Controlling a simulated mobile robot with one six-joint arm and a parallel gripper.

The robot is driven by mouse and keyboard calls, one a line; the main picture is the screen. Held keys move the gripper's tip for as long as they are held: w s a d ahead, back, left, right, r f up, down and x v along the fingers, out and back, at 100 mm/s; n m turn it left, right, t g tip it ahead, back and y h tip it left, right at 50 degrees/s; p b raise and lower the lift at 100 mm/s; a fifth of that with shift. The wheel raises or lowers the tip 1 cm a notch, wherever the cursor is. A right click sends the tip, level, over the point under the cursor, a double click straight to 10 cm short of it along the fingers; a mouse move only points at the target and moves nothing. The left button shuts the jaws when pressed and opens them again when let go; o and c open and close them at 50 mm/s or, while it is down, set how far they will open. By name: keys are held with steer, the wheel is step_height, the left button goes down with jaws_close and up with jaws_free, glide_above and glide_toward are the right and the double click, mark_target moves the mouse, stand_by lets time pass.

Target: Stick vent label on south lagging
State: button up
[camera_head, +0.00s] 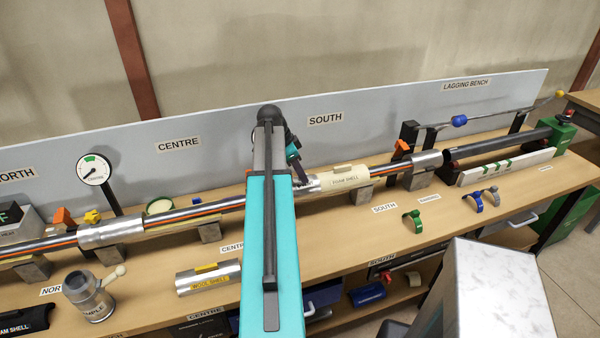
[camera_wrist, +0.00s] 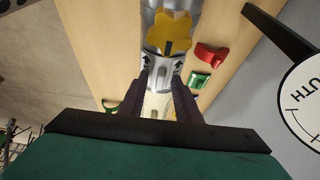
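The south lagging is a cream foam shell (camera_head: 345,177) around the pipe in front of the SOUTH sign. A cream surface also shows between my fingers in the wrist view (camera_wrist: 156,103). My gripper (camera_wrist: 163,72) is open over the pipe, its dark fingers apart. A silver collar with black arrow marks lies between and just beyond the fingertips, below a yellow handle (camera_wrist: 168,30). I see nothing clearly clamped. In the head view my teal arm hides most of the gripper. I cannot make out the vent label in either view.
A red piece (camera_wrist: 211,53) and a green piece (camera_wrist: 200,80) lie beside the pipe in the wrist view. A round gauge (camera_wrist: 305,100) stands close on the right. Green (camera_head: 412,220) and blue (camera_head: 472,201) clips lie on the bench.

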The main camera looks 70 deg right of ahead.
steer(key=shift+r, duration=0.2)
steer(key=b+v, duration=0.4)
steer(key=v, duration=0.9)
steer(key=shift+w+r, duration=0.15)
steer(key=shift+r, duration=0.05)
stand_by(0.6)
